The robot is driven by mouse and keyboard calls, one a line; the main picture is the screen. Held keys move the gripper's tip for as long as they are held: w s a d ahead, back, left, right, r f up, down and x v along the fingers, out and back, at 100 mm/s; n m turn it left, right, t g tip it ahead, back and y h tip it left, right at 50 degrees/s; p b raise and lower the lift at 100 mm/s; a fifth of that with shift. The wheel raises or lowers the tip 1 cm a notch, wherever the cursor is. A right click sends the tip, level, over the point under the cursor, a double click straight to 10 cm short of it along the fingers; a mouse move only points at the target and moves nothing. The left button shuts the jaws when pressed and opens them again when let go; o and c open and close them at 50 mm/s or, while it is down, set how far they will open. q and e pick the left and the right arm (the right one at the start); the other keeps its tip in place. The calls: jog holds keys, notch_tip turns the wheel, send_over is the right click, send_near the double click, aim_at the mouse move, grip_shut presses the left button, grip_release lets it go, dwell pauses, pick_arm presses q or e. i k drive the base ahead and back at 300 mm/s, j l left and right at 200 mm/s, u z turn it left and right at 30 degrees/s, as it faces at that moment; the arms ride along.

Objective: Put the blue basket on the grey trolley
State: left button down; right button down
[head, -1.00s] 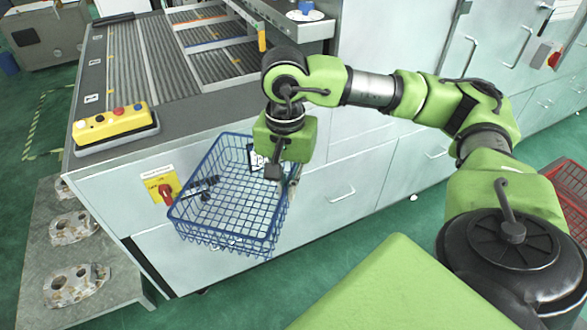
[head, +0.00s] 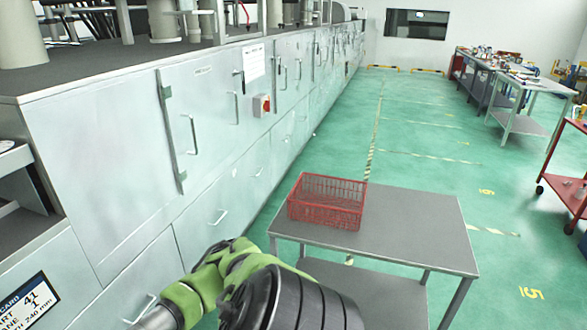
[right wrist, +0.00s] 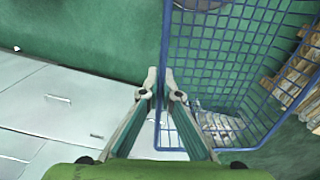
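The blue wire basket (right wrist: 228,62) fills the right part of the right wrist view, and it is not visible in the head view. My right gripper (right wrist: 164,84) has its fingertips close together on either side of the basket's rim, and the basket hangs to the right of the fingers. The grey trolley (head: 415,230), with a flat grey top and a lower shelf, stands right of centre in the head view. A red wire basket (head: 327,202) sits on the left part of its top. Only part of my right arm shows at the bottom of the head view. My left gripper is not in view.
A long row of pale cabinets (head: 215,130) runs along the left. The right part of the trolley top is bare. Green floor is open beyond it. A red trolley (head: 567,165) and grey workbenches (head: 520,125) stand at the right.

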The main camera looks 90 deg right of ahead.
aim_at(418, 227)
jog(key=k+l+z, duration=0.2)
jog(key=k+z, duration=0.2)
jog(key=k+l+z, duration=0.2)
jog(key=z, duration=0.2)
jog(key=l, duration=0.05)
